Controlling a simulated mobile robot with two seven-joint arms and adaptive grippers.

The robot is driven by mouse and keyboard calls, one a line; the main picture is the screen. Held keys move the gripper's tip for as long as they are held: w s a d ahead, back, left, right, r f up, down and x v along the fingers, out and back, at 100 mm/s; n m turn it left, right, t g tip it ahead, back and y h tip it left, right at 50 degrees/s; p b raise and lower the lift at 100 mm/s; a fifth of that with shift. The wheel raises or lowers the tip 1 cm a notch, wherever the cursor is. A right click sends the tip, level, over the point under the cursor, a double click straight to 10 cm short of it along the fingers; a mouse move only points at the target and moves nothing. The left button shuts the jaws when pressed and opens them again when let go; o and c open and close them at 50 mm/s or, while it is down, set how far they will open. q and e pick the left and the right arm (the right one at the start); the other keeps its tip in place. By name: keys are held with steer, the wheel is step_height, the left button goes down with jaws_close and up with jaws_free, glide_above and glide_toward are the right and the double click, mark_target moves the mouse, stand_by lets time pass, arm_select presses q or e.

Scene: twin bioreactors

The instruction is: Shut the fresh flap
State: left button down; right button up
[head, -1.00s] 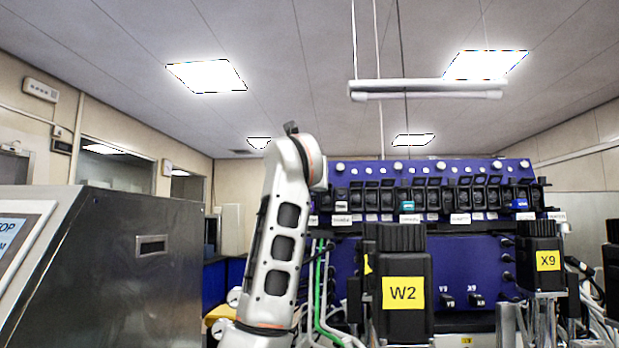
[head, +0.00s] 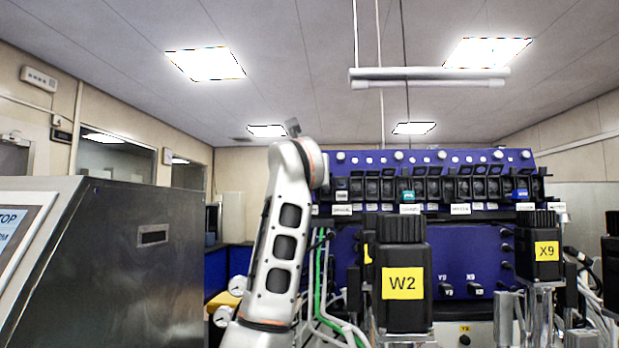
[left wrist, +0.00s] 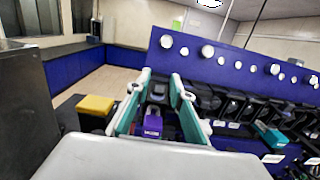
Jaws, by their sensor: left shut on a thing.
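In the left wrist view my left gripper (left wrist: 157,86) is at the left end of the row of black pump heads. Its two teal-lined fingers stand either side of a black pump head with a purple block (left wrist: 152,124), shut on its flap. The contact is small and partly hidden. In the head view my left arm rises in front of the panel's left end and hides the gripper. The row of pump heads (head: 433,189) runs along the blue panel, one with a teal block (head: 407,195). I cannot read which label marks the fresh flap. My right gripper is not in view.
A steel cabinet (head: 120,265) is at the left. Green and white tubes (head: 320,290) hang beside my arm. Open floor (left wrist: 118,65) shows beyond the panel's left end.

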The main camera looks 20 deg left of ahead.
arm_select(q)
steer(key=shift+f+t+b, duration=0.25)
steer(key=shift+t+b, duration=0.1)
steer(key=shift+t, duration=0.05)
steer(key=shift+f+t+y+b, duration=0.1)
steer(key=shift+t+y+b, duration=0.2)
steer(key=shift+t+b, duration=0.4)
steer(key=shift+t, duration=0.3)
steer(key=shift+f+t+b, duration=0.1)
steer(key=shift+t+b, duration=0.2)
steer(key=shift+b, duration=0.25)
steer(key=shift+t+y+b, duration=0.3)
steer(key=shift+t+b, duration=0.2)
steer(key=shift+t, duration=0.3)
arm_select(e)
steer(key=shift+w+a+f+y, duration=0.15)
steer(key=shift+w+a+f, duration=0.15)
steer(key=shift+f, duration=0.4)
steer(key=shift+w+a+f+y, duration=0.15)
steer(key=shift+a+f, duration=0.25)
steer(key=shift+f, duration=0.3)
arm_select(q)
steer(key=c, duration=2.1)
jaws_free()
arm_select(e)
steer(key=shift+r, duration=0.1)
